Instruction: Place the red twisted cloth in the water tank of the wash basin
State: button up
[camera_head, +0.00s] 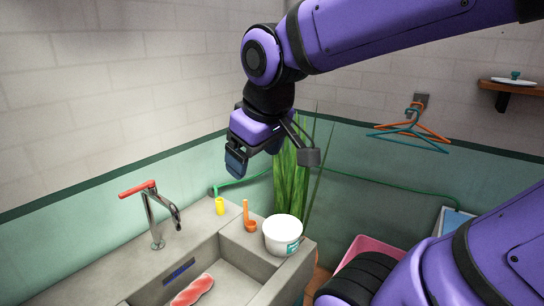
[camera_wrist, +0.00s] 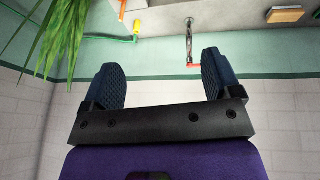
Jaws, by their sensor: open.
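The red twisted cloth (camera_head: 193,290) lies at the bottom of the grey wash basin (camera_head: 207,249) in the head view. Its lower end is close to the picture's bottom edge. The basin's recessed tank surrounds it, and a dark blue strip (camera_head: 179,271) marks the tank's inner wall. My gripper (camera_head: 236,166) is raised high above the basin's back edge, well apart from the cloth. In the wrist view, my gripper (camera_wrist: 164,85) has its two dark fingers spread wide with nothing between them. The cloth is not seen in the wrist view.
A red-handled tap (camera_head: 154,212) stands at the basin's left. A tall green plant (camera_head: 290,175) is behind. Hangers (camera_head: 410,133) hang on the wall.

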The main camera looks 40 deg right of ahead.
jog(key=shift+m+t+y, duration=0.3)
jog(key=shift+m+y, duration=0.1)
jog(key=shift+m, duration=0.5)
jog(key=s, duration=0.2)
jog(key=s+r, duration=0.1)
jog(key=s, duration=0.1)
jog(key=shift+s+a, duration=0.1)
jog(key=shift+s, duration=0.25)
